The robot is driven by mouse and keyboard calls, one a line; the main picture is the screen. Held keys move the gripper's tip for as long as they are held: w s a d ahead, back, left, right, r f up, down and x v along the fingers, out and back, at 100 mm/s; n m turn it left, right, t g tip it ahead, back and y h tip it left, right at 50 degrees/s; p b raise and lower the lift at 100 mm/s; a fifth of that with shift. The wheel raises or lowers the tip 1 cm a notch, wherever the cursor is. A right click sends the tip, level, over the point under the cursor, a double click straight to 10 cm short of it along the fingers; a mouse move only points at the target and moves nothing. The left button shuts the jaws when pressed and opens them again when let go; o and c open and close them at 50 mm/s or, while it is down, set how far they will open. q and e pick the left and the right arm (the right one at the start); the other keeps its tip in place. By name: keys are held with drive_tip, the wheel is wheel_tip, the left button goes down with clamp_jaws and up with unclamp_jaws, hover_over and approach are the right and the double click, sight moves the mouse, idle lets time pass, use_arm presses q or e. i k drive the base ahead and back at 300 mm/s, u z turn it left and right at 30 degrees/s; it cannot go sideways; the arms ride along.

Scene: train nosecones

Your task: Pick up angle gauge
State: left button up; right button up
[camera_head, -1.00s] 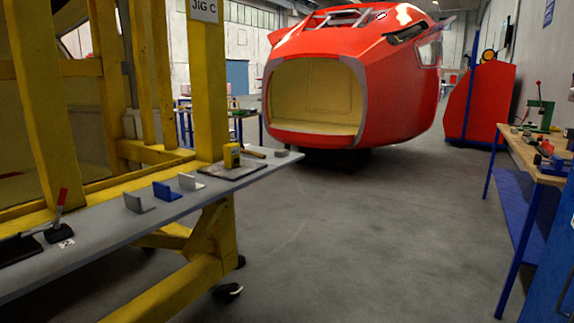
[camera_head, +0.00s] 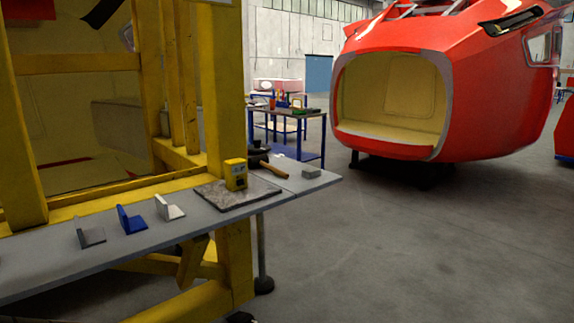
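On a narrow grey shelf (camera_head: 158,240) along the yellow jig stand three L-shaped angle pieces: a grey one (camera_head: 90,235), a blue one (camera_head: 131,219) and a white one (camera_head: 169,207). A small yellow box-like device (camera_head: 235,174) with a dark face stands upright on a dark grey plate (camera_head: 222,195) to their right. I cannot tell for sure which of these is the angle gauge. Neither of my grippers is in view.
The yellow jig frame (camera_head: 222,90) stands behind the shelf. A hammer (camera_head: 270,168) and a small grey block (camera_head: 312,172) lie at the shelf's right end. A red nosecone (camera_head: 455,90) and a blue-legged table (camera_head: 300,118) are farther back. The floor (camera_head: 420,250) at right is clear.

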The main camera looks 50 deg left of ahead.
sight(235, 170)
drive_tip(key=u, duration=0.4)
drive_tip(key=i, duration=1.75)
drive_tip(key=u, duration=1.95)
drive_tip(key=i, duration=0.75)
drive_tip(key=u, duration=0.6)
drive_tip(key=k, duration=0.5)
